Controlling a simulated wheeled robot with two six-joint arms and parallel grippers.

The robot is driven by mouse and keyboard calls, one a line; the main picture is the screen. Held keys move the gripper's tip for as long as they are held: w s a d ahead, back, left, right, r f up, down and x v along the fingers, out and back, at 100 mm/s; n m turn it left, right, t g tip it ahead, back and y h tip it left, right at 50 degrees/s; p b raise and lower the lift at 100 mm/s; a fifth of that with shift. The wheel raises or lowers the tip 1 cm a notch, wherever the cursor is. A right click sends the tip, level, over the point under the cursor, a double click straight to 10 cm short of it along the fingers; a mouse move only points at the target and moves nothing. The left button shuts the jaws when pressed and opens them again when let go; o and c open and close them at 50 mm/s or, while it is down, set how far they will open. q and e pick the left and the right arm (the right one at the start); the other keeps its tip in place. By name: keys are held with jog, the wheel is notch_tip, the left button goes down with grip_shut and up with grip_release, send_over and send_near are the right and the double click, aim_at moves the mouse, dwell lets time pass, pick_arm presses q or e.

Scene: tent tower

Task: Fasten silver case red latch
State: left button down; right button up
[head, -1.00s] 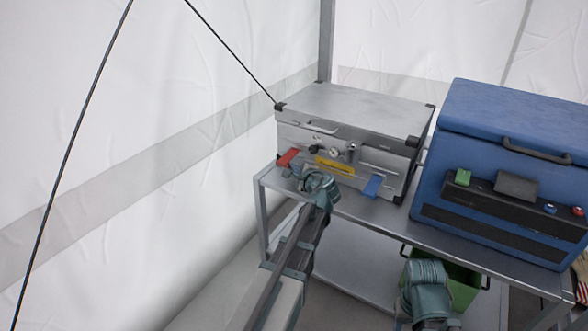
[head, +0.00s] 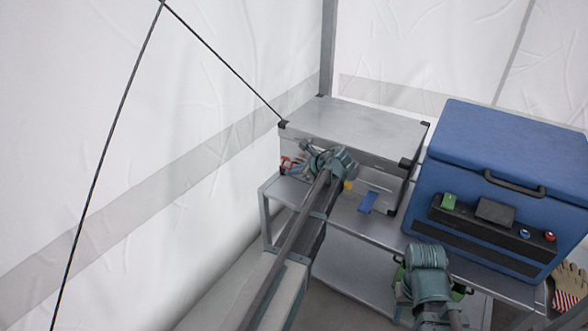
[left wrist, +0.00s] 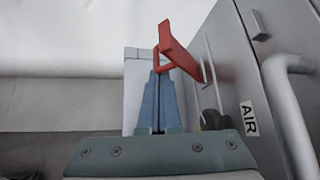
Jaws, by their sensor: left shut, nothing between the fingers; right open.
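The silver case (head: 372,122) stands on the metal table with its lid down. Its red latch (head: 287,166) is at the left end of the front, partly hidden by my left gripper (head: 304,160). In the left wrist view the red latch (left wrist: 181,49) sticks out from the case front, with a red loop at its outer end. My left gripper (left wrist: 157,76) is shut and empty, its tips at the loop; I cannot tell whether they touch it. My right gripper (head: 428,262) is low in front of the table, its fingers hidden.
A blue latch (head: 368,202) and a mostly hidden yellow latch (head: 348,186) are on the case front. A blue cooler (head: 475,190) stands right of the case. A grey handle (left wrist: 288,110) is close right of my left gripper. The tent wall (head: 120,130) is left.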

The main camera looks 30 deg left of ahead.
pick_arm(q)
jog(key=shift+w+r+p, duration=0.2)
jog(key=shift+r+p, duration=0.25)
jog(key=shift+r, duration=0.25)
dwell(0.4)
jog(key=f+b, duration=0.4)
jog(key=shift+w+f, duration=0.2)
jog(key=shift+f, duration=0.15)
jog(key=w+p+v, duration=0.1)
jog(key=p+v, duration=0.5)
jog(key=v, duration=0.4)
jog(key=shift+r, duration=0.45)
jog(key=shift+w+d, duration=0.1)
